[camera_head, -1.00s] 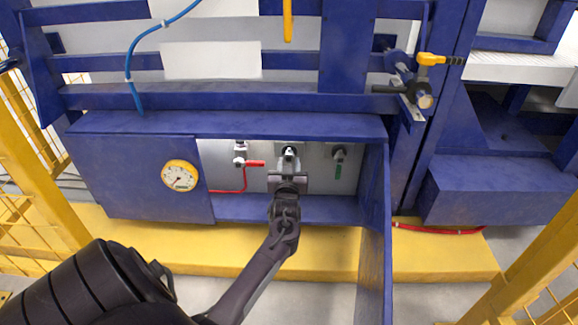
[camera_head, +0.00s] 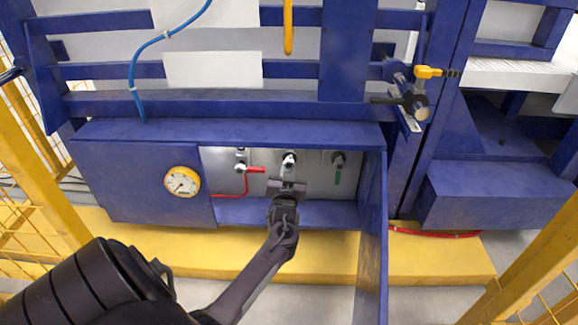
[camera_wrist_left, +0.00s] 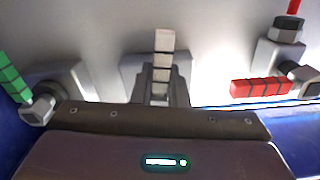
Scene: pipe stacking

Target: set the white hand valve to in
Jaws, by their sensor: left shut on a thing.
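The white hand valve (camera_head: 288,168) is in the middle of the recessed panel in the head view, between a red-handled valve and a green-handled one. My left gripper (camera_head: 287,186) is at it from the front and below, shut on its handle. In the left wrist view the segmented white handle (camera_wrist_left: 163,58) stands upright in the picture just beyond the gripper's dark body. The fingertips and their contact with the handle are hard to make out. My right gripper is not in view.
The red-handled valve (camera_head: 256,170) is close on the left and the green-handled valve (camera_head: 338,172) on the right. A yellow gauge (camera_head: 182,181) is on the blue panel to the left. A blue ledge (camera_head: 230,131) overhangs the recess, and an open blue door (camera_head: 372,235) bounds it on the right.

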